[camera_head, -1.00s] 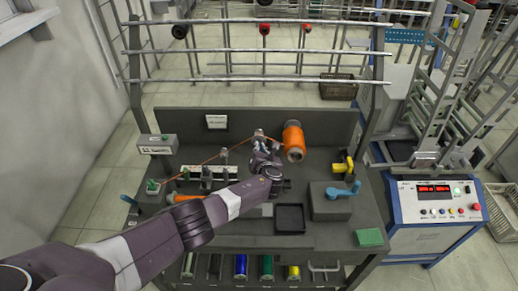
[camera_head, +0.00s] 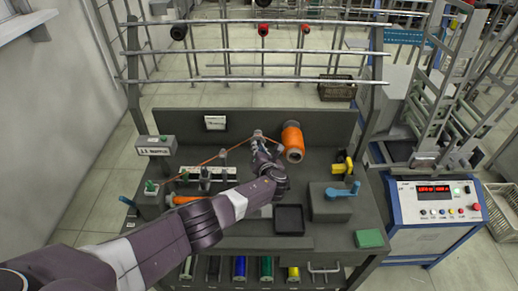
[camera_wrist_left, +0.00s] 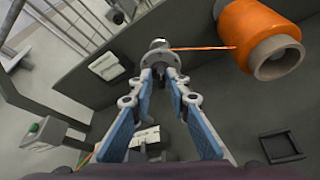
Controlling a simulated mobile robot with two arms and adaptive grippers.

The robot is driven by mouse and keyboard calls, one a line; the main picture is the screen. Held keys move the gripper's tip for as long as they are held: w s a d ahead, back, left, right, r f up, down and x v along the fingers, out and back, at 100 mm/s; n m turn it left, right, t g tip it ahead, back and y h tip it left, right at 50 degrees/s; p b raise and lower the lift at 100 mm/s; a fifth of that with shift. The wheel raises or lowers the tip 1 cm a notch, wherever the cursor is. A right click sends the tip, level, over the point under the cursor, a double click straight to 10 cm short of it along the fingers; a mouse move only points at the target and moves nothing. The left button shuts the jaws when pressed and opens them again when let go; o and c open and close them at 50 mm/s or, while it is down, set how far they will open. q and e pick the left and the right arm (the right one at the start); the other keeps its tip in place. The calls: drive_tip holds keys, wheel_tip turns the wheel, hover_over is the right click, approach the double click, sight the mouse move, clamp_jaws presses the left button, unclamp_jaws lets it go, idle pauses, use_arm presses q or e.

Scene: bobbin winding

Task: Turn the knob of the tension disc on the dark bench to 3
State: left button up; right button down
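The tension disc (camera_head: 258,134) is a small grey metal piece near the back middle of the dark bench (camera_head: 320,240). In the left wrist view the tension disc (camera_wrist_left: 158,57) is round, with a small knob, just beyond my fingertips. My left gripper (camera_head: 263,147) reaches it from the front. In the left wrist view the left gripper (camera_wrist_left: 160,78) has its two blue-padded fingers apart, tips close to the disc's near side; I cannot tell whether they touch it. No dial number is legible. My right gripper is not in view.
A big orange bobbin (camera_head: 293,142) stands close right of the disc. An orange yarn (camera_head: 205,162) runs from the disc leftward. A grey box with a blue handle (camera_head: 342,190), a black tray (camera_head: 289,219) and a green block (camera_head: 369,238) are on the bench's right half.

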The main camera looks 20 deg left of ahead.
use_arm(q)
drive_tip(key=shift+o, duration=0.4)
drive_tip(key=shift+w+a, duration=0.1)
drive_tip(key=shift+w, duration=0.1)
drive_tip(key=v, duration=1.2)
drive_tip(key=shift+f, duration=0.15)
